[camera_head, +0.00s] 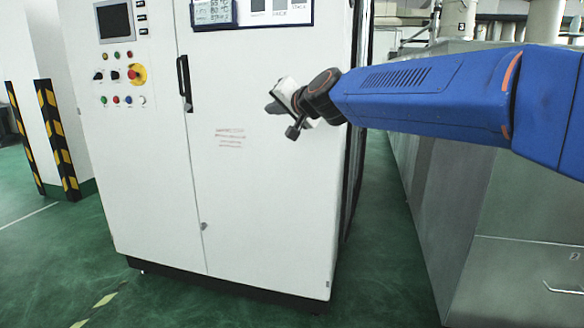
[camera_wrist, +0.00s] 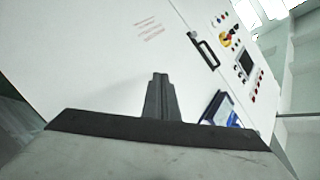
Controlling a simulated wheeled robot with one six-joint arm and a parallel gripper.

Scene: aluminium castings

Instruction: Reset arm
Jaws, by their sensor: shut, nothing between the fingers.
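My gripper (camera_head: 272,107) is at the end of my blue arm, which reaches in from the right in the head view. It is in front of the white control cabinet (camera_head: 265,180), near the right door's upper part. In the wrist view my gripper (camera_wrist: 158,76) shows its fingers together, with nothing between them. The cabinet door (camera_wrist: 90,60) fills much of that view, tilted. Whether the gripper touches the door cannot be told, but no contact shows.
The cabinet has a black handle (camera_head: 184,83), a screen (camera_head: 114,21) and a red emergency button (camera_head: 133,74). A grey metal housing (camera_head: 470,210) stands at the right. Striped posts (camera_head: 57,135) stand at the left. Green floor (camera_head: 180,305) is clear in front.

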